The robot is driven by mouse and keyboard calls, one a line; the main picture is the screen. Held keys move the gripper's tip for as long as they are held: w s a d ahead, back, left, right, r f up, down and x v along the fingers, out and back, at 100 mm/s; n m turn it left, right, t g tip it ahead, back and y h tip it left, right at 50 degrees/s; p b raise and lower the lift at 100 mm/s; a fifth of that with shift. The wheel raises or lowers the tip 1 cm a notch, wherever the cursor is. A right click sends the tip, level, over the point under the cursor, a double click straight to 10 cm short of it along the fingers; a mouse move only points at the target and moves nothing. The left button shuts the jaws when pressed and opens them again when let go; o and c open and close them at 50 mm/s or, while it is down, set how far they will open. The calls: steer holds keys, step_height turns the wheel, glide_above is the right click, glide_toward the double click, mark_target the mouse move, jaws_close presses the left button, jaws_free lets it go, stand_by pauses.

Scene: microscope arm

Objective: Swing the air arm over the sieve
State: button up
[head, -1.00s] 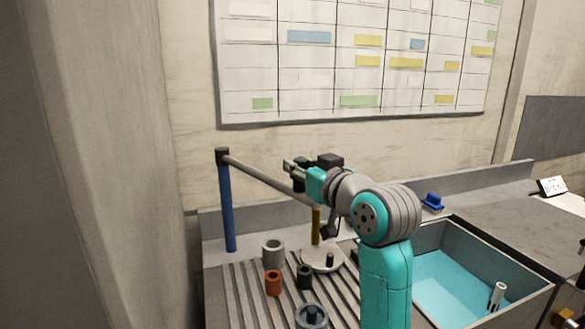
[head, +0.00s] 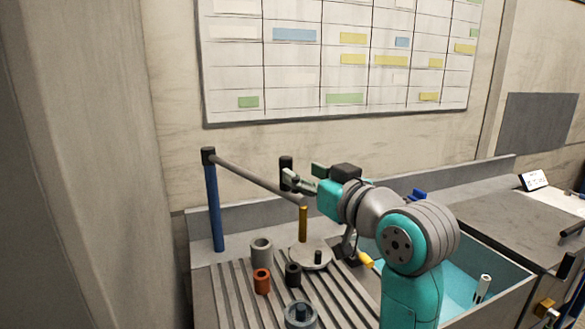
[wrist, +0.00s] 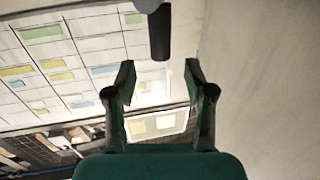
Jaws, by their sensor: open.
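The air arm is a blue post (head: 214,208) with a grey bar (head: 250,178) running right from its top, and a yellow nozzle (head: 303,223) hangs at the bar's far end. A dark upright handle (head: 286,172) stands near that end; it also shows in the wrist view (wrist: 160,34). My gripper (head: 293,181) is open and empty beside the handle. In the wrist view my open fingertips (wrist: 159,72) point at the handle, which lies ahead, between their lines. The nozzle is above a light round plate (head: 303,259). I cannot tell surely which round piece is the sieve.
On the grooved board (head: 232,298) stand a grey cup (head: 261,252), an orange cup (head: 261,282), a small black cup (head: 293,275) and a grey round pot (head: 301,316). A basin with a blue floor (head: 455,284) is at right. A wall whiteboard (head: 335,60) is behind.

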steer(key=v, duration=0.5)
steer(key=shift+f, duration=0.1)
